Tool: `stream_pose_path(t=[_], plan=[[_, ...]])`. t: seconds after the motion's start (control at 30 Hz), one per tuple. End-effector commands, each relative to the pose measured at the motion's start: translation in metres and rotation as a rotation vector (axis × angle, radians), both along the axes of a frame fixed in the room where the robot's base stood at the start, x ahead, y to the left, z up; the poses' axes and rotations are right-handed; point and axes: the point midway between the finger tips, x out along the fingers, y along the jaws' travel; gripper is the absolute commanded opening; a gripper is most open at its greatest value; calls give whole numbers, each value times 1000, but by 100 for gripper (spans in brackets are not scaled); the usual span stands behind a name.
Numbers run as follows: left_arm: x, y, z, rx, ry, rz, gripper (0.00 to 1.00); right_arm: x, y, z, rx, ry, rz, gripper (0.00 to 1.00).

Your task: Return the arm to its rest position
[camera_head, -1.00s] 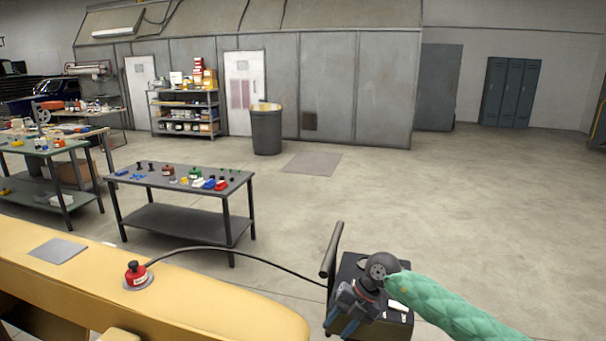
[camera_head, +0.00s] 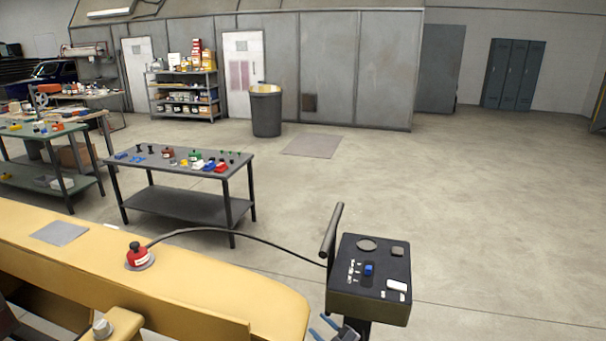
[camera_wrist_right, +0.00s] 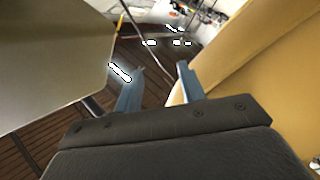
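My right gripper (camera_head: 332,328) shows at the bottom edge of the head view, just below the dark control box (camera_head: 369,270). Its blue fingers are apart with nothing between them, and in the right wrist view the gripper (camera_wrist_right: 158,80) is also open and empty. The rest of my right arm is out of the head view. My left gripper is not in view.
The control box has a handle (camera_head: 331,232) and a blue switch. A cable runs from it to a red button (camera_head: 138,255) on the yellow body (camera_head: 200,292). A workbench (camera_head: 180,175) with small items stands beyond. The floor at right is clear.

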Motion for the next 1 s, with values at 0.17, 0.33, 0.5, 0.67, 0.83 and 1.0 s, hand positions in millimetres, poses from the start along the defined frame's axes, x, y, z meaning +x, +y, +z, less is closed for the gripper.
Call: stream_pose_path(t=[0.17, 0.33, 0.5, 0.67, 0.83, 1.0], plan=[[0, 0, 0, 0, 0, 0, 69, -25, -45, -97, 48, 245, -275, 40], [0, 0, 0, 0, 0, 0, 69, -70, -81, -184, 48, 477, -476, 40], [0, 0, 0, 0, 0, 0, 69, -132, -109, -264, 26, 713, -628, 40], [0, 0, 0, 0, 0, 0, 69, -204, -126, -329, -6, 935, -734, 40], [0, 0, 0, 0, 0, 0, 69, -291, -135, -387, -47, 1177, -813, 40], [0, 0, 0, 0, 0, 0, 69, -378, -137, -428, -81, 1403, -856, 40]])
